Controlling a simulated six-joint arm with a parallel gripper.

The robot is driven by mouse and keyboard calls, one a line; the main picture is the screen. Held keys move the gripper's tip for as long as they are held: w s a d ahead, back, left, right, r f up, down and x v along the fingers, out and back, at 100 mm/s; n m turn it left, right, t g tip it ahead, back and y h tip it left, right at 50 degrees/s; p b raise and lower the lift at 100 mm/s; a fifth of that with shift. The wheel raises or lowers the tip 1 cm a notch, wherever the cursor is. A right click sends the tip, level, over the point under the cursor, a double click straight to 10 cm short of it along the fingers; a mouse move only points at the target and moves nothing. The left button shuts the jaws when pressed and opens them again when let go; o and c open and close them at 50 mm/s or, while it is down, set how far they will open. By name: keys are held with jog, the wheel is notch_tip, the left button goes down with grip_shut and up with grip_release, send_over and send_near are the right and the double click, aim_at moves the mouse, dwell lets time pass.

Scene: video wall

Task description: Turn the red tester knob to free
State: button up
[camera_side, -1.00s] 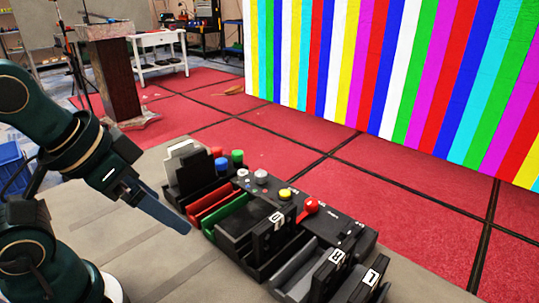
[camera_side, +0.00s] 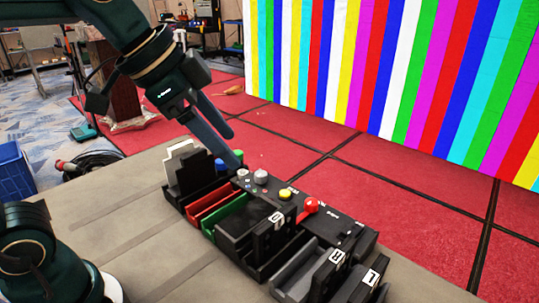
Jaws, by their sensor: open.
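A red knob (camera_side: 311,205) with a round top stands on the right part of the black console (camera_side: 335,222). Its setting is too small to read. A second, smaller red knob at the console's far left end is hidden behind my gripper now. My gripper (camera_side: 235,150) is open and empty, pointing down and right. Its fingertips are over the far left end of the console, close to a blue knob (camera_side: 221,166) and a green knob (camera_side: 239,154). I cannot tell whether they touch.
A yellow knob (camera_side: 286,194) and a grey knob (camera_side: 261,177) lie between. White cards (camera_side: 179,150) stand at left. The table's left part is clear.

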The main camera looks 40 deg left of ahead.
jog(key=w+d+f+m+g+h, duration=0.1)
jog(key=w+d+m, duration=0.15)
jog(key=w, duration=0.55)
jog(key=m+g+h, duration=0.1)
jog(key=g, duration=0.2)
send_over(312, 202)
jog(key=s+a, duration=0.1)
jog(key=a, duration=0.1)
notch_tip(312, 202, down, 12)
jog(key=shift+s+a+r, duration=0.1)
jog(key=shift+x, duration=2.7)
grip_shut()
